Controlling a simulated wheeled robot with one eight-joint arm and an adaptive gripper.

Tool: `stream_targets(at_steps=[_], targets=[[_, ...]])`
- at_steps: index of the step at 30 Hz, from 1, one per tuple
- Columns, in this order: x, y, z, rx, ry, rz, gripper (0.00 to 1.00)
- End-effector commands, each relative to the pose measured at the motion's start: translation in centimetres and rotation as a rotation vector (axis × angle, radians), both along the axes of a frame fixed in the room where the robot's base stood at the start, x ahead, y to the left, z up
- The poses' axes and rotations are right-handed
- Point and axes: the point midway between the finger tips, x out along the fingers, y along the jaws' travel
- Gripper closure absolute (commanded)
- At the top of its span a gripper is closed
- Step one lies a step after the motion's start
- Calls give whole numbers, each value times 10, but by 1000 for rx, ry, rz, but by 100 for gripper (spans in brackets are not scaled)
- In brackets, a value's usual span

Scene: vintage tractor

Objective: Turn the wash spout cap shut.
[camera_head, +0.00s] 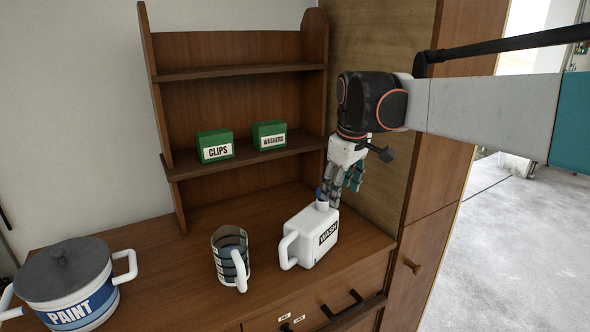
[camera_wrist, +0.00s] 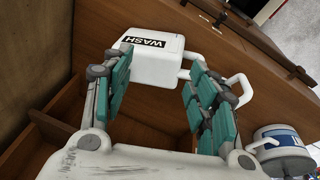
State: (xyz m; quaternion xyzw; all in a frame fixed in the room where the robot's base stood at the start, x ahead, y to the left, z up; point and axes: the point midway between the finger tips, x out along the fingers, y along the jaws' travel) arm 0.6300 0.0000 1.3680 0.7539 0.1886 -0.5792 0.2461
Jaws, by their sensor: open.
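The white wash jug (camera_head: 312,238), labelled WASH, stands upright on the wooden bench top, with its handle at the left. Its short spout (camera_head: 322,205) rises from the top, with a small bluish part, seemingly the cap (camera_head: 320,194), at its upper end. My gripper (camera_head: 333,193) points down just above and beside the spout; I cannot tell whether it touches the cap. In the wrist view my gripper (camera_wrist: 158,62) is open, its two green-padded fingers spread apart, with the jug (camera_wrist: 150,70) beyond them. The cap is not clearly seen there.
A mug (camera_head: 230,258) stands close left of the jug. A paint pot (camera_head: 70,285) is at the far left. A shelf unit (camera_head: 240,160) with green boxes of clips (camera_head: 214,145) and washers (camera_head: 269,135) rises behind. A tall wooden cabinet side (camera_head: 385,40) is close behind my gripper.

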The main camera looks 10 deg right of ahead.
Motion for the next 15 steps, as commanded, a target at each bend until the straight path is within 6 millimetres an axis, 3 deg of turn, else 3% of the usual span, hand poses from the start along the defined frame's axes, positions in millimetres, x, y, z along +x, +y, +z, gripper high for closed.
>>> stream_targets(at_steps=[1, 6, 15], targets=[[18, 0, 16, -7, 18, 29, 47], [65, 0, 35, -31, 81, 139, 47], [137, 0, 49, -55, 190, 331, 47]])
